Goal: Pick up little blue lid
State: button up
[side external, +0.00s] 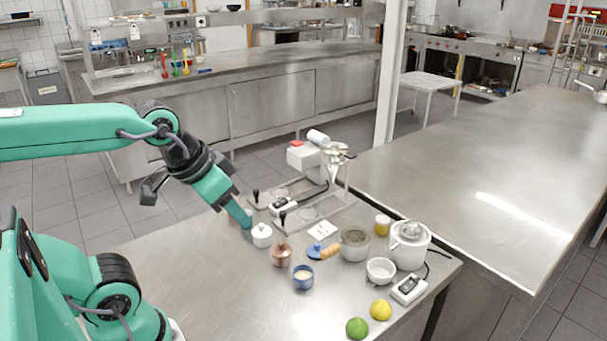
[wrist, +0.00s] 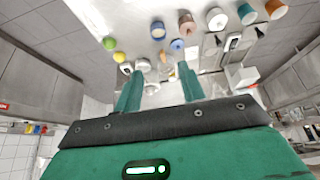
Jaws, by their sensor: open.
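The little blue lid (side external: 315,251) lies on the steel table among small kitchen items, close to a tan cork-like piece (side external: 331,251). In the wrist view the lid (wrist: 177,46) shows just beyond the fingertips, nearer the right finger. My gripper (side external: 245,221) is left of the lid in the side view, beside a small white lidded pot (side external: 261,236); its height above the table is hard to tell. In the wrist view my gripper (wrist: 159,69) has its two green fingers apart with nothing held between them.
A copper pot (side external: 281,255) and a blue cup (side external: 303,278) stand just left of the lid. A grey pot (side external: 354,245), white bowl (side external: 381,271) and white appliance (side external: 409,246) stand right. A metal stand (side external: 339,178) is behind. The table's front left is clear.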

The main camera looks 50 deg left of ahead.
jog(key=w, duration=0.1)
jog(key=n+g, duration=0.5)
jog(key=n, duration=0.4)
send_over(317, 244)
jog(key=f, duration=1.5)
jog(key=shift+s, duration=0.35)
jog(key=shift+w+a+f+g, duration=0.1)
jog(key=shift+w+f+g, duration=0.2)
jog(key=shift+f, duration=4)
grip_shut()
